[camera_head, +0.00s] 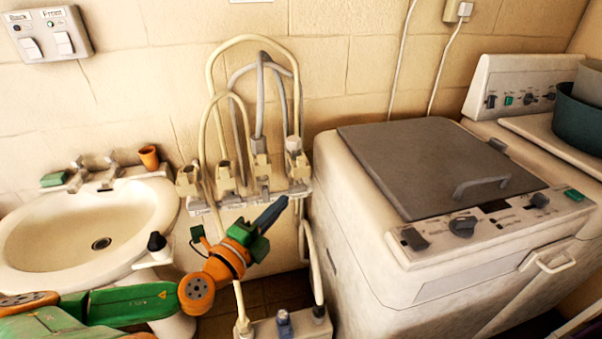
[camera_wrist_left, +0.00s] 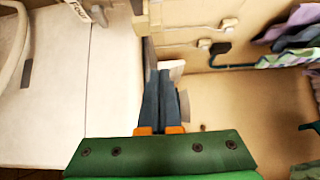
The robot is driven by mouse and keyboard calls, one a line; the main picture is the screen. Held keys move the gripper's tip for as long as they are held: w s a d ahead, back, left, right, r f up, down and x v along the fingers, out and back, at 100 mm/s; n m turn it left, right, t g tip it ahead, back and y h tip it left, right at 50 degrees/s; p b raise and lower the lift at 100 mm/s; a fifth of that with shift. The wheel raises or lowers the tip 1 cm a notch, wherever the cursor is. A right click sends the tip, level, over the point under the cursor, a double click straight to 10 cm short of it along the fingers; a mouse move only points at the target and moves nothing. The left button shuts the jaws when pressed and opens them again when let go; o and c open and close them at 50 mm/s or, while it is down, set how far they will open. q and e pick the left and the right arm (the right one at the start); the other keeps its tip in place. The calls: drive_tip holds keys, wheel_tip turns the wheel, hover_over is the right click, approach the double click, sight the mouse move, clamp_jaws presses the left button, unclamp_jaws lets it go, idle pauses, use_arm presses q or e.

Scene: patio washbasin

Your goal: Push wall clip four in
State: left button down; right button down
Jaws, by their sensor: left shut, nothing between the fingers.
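A pale rail (camera_head: 248,199) on the tiled wall carries several cream clips or plugs in a row, with looped hoses rising from them. The rightmost one (camera_head: 298,166) has a white top. I cannot read which is clip four in the head view. My left gripper (camera_head: 281,203) is shut and empty, its dark fingers pointing up and right just below the rail's right end. Contact cannot be told. My right gripper is not in view.
A washbasin (camera_head: 145,215) with taps stands at left. A twin-tub washing machine (camera_head: 350,215) stands close at right. A socket block (camera_head: 290,326) with plugs lies below. In the left wrist view, a dark hook (camera_wrist_left: 220,55) and hanging cloths (camera_wrist_left: 290,40) show at right.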

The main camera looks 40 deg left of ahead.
use_arm(q)
drive_tip(key=shift+a, duration=0.15)
drive_tip(key=b, duration=0.1)
approach(306, 162)
drive_tip(key=s+d, duration=0.2)
drive_tip(key=d, duration=0.1)
drive_tip(key=w, duration=0.2)
drive_tip(key=w+a+p, duration=0.1)
drive_tip(key=w, duration=0.2)
drive_tip(key=w+a, duration=0.1)
drive_tip(key=w, duration=0.1)
drive_tip(key=shift+w+a, duration=0.15)
drive_tip(key=shift+a, duration=0.1)
drive_tip(key=shift+w+a, duration=0.3)
drive_tip(key=shift+a, duration=0.1)
